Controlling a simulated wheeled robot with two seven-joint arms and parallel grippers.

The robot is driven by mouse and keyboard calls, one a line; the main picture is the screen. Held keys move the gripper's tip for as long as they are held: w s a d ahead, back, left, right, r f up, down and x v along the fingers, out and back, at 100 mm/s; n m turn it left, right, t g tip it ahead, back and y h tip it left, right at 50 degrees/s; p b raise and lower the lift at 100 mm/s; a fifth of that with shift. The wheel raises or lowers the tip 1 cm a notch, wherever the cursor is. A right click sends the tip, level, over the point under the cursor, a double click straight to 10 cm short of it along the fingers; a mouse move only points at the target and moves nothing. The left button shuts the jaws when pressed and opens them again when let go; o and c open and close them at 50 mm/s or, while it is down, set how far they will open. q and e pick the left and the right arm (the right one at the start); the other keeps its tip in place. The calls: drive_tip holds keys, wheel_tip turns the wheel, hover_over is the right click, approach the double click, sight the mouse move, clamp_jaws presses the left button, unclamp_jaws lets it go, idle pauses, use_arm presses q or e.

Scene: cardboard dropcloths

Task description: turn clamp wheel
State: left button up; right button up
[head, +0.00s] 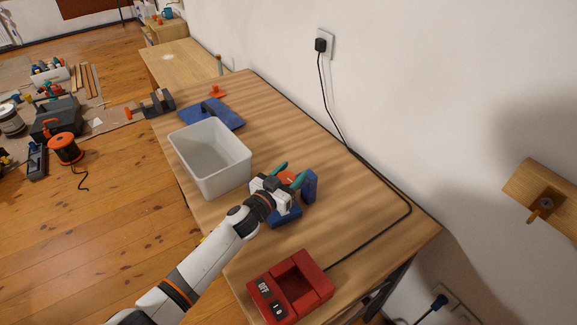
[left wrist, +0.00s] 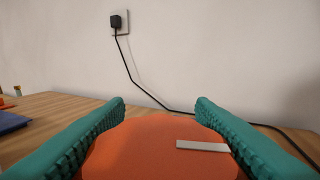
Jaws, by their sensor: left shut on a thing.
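The clamp is a blue body (head: 309,186) standing on the wooden bench, with an orange wheel (head: 287,178) on the side facing my arm. My left gripper (head: 289,176) reaches it from the left, and its teal fingers are around the wheel. In the left wrist view the orange wheel (left wrist: 160,150) fills the space between the two teal fingers and carries a pale grey bar mark (left wrist: 203,146) right of its middle. The gripper is shut on the wheel. The gripper and wrist hide part of the clamp. My right gripper is not in view.
A white bin (head: 212,158) stands on the bench (head: 330,225) just left of the clamp. A red device marked OFF (head: 290,288) sits at the front, its black cable running along the wall side to an outlet (head: 324,44). A blue tool (head: 213,113) lies behind the bin.

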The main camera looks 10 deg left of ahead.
use_arm(q)
drive_tip(key=m+g+h, duration=0.1)
drive_tip(key=m+h, duration=0.1)
drive_tip(key=shift+r+g+h+p, duration=0.1)
drive_tip(key=shift+g+h+p, duration=0.2)
drive_tip(key=shift+h+p, duration=0.1)
drive_tip(key=shift+m+g+h, duration=0.4)
drive_tip(key=shift+m+h, duration=0.1)
drive_tip(key=shift+h, duration=0.1)
drive_tip(key=shift+s+d+f+m+g+h+b, duration=0.1)
drive_tip(key=shift+m+g+h+b, duration=0.15)
drive_tip(key=shift+m+g+h, duration=0.2)
drive_tip(key=shift+s+d+f+m+g+h+b, duration=0.1)
drive_tip(key=shift+m+g+h+b, duration=0.2)
drive_tip(key=shift+m+h, duration=0.2)
drive_tip(key=m+g+h+b, duration=0.1)
drive_tip(key=m+g+b, duration=0.1)
drive_tip(key=g+b, duration=0.1)
drive_tip(key=m+g+h+b, duration=0.2)
drive_tip(key=g, duration=0.1)
drive_tip(key=s+m+g+h+b, duration=0.1)
drive_tip(key=m+g+b, duration=0.1)
drive_tip(key=g+b, duration=0.1)
drive_tip(key=shift+d+f+h+b, duration=0.15)
drive_tip(key=shift+d+h+b, duration=0.2)
drive_tip(key=shift+s+r+m+g+b, duration=0.2)
drive_tip(key=shift+m+g+b, duration=0.55)
drive_tip(key=shift+g+b, duration=0.3)
drive_tip(key=o, duration=1)
drive_tip(key=shift+d, duration=0.1)
